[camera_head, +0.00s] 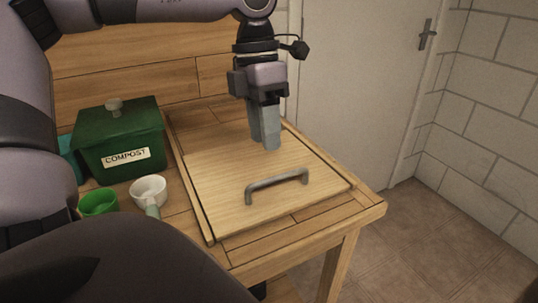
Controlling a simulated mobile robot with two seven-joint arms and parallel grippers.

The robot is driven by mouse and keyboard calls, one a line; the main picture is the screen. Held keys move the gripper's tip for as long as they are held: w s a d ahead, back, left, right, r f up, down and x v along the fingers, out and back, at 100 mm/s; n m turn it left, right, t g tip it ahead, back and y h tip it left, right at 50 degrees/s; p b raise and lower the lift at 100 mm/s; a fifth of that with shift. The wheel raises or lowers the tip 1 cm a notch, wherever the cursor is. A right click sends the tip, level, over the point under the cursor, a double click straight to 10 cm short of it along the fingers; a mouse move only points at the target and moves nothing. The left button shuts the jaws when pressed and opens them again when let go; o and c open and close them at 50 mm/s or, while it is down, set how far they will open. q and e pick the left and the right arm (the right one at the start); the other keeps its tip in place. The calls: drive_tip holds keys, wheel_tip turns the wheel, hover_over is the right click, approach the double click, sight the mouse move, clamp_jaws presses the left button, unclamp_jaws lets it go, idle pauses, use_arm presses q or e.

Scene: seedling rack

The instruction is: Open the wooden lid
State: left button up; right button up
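The wooden lid (231,196) is a pale flat panel lying shut in the table top, inside a raised wooden frame. A grey bar handle (277,184) stands near its front edge. My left gripper (265,144) points down over the back part of the lid, behind the handle and apart from it. Its two grey fingers overlap in this view, so the gap between them is unclear. I see nothing held in them. Whether the fingertips touch the lid is hard to tell. My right gripper is not in view.
Left of the lid stand a green compost bin (121,133) with a knobbed cover, a green pot (98,203) and a white cup-like vessel (148,188) with a pale green handle. A wooden back panel (150,65) rises behind. A white door (355,80) and open tiled floor lie right.

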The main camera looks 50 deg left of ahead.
use_arm(q)
drive_tip(key=f, duration=0.2)
drive_tip(key=d+f, duration=0.1)
drive_tip(key=f, duration=0.1)
drive_tip(key=f+b, duration=0.1)
drive_tip(key=f, duration=0.2)
drive_tip(key=shift+s+d, duration=0.2)
drive_tip(key=shift+s, duration=0.05)
drive_tip(key=shift+r, duration=0.1)
clamp_jaws()
